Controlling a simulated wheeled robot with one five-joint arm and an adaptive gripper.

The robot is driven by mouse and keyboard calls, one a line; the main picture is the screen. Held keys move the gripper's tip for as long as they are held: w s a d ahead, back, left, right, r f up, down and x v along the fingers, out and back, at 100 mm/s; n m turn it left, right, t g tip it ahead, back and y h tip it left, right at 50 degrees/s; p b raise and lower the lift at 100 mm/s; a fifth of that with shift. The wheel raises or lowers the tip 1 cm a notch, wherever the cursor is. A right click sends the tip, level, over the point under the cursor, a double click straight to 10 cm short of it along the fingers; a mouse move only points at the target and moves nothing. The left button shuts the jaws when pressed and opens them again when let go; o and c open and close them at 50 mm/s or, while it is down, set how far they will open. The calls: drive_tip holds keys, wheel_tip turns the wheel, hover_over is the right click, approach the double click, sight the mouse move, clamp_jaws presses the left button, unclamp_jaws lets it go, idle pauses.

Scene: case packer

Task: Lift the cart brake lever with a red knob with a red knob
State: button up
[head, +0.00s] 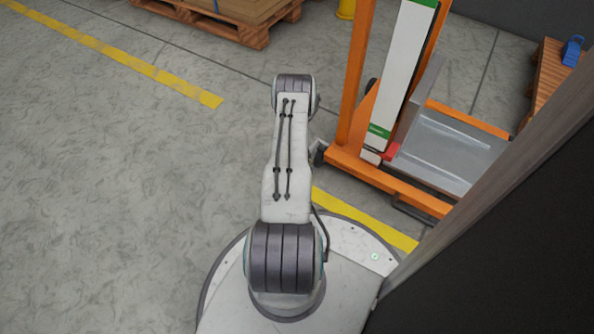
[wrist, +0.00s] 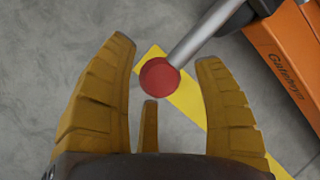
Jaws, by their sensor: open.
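In the wrist view, the round red knob (wrist: 159,77) sits at the end of a grey metal brake lever (wrist: 205,32) that comes in from the upper right. My gripper (wrist: 165,65) is open, with one yellow-brown finger to the left of the knob and one to the right. The knob shows between the fingertips, with gaps on both sides. How near it is in depth I cannot tell. In the head view, the orange cart (head: 390,180) stands to the right of my arm. My gripper is hidden there, and the knob cannot be made out for sure.
The cart's orange body (wrist: 290,55) is at the right in the wrist view. A dark panel (head: 500,250) fills the lower right of the head view. A wooden pallet (head: 225,20) lies at the back. The grey floor (head: 100,200) on the left is clear.

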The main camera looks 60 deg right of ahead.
drive_tip(key=shift+o, duration=0.2)
drive_tip(key=shift+d+f, duration=0.1)
drive_tip(key=shift+f, duration=0.1)
drive_tip(key=c, duration=1.2)
drive_tip(key=shift+r, duration=0.15)
drive_tip(key=shift+c, duration=0.2)
